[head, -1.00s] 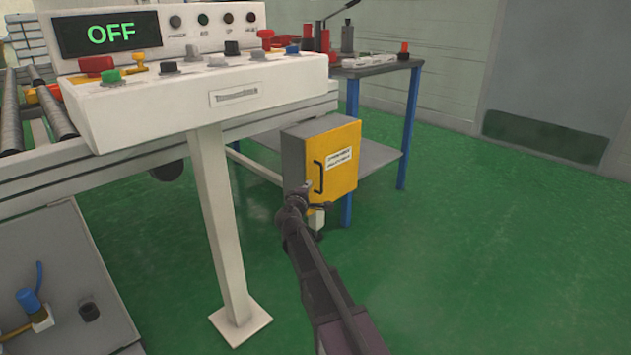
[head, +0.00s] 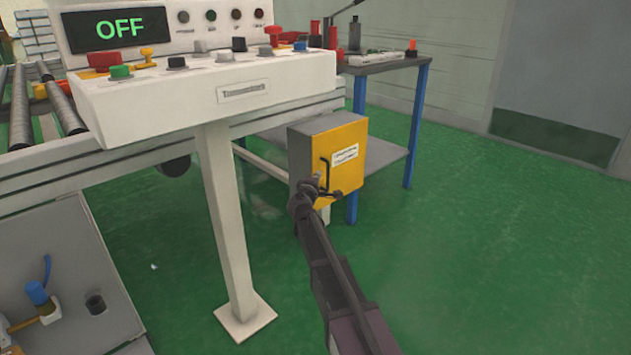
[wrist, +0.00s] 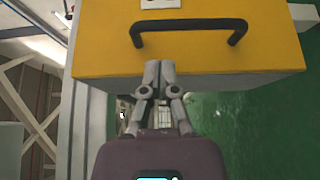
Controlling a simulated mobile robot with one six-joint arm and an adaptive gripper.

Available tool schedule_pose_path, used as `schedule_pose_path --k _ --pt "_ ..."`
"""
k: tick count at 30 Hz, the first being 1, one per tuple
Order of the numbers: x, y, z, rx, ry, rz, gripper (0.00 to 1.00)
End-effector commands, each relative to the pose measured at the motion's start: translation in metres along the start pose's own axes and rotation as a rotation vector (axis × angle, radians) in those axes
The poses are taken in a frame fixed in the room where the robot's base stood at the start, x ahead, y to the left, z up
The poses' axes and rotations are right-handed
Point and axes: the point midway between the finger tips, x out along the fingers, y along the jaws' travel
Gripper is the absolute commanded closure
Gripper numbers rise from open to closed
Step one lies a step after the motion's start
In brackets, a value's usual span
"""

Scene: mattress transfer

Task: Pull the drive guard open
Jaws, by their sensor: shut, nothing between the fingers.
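The drive guard is a box with grey sides and a yellow door (head: 346,176), hung under the conveyor frame; it looks closed. The door carries a white label and a black bar handle (head: 325,174) near its left edge. In the wrist view the yellow door (wrist: 105,45) fills the top, with the black handle (wrist: 188,27) across it. My gripper (wrist: 158,66) is shut and empty. Its fingertips are at the door's near edge, below the handle in that view and apart from it. In the head view my gripper (head: 318,182) overlaps the handle's lower end.
A white control console (head: 200,90) reading OFF stands above on a white post (head: 226,230). A blue-legged table (head: 417,125) with tools stands behind the guard. The green floor (head: 490,250) to the right is clear.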

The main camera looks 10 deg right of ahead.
Motion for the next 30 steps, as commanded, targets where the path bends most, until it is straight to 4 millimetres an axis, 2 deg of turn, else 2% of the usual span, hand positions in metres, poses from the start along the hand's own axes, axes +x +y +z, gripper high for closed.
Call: schedule_pose_path --k 1,6,12,30 --pt "0.011 0.0 -0.002 0.0 0.0 0.0 1.0" --pt "0.033 0.0 -0.001 0.0 -0.001 0.0 1.0" --pt "0.048 0.0 -0.001 0.0 0.0 0.0 1.0" --pt "0.051 0.0 -0.001 0.0 0.004 0.0 1.0"
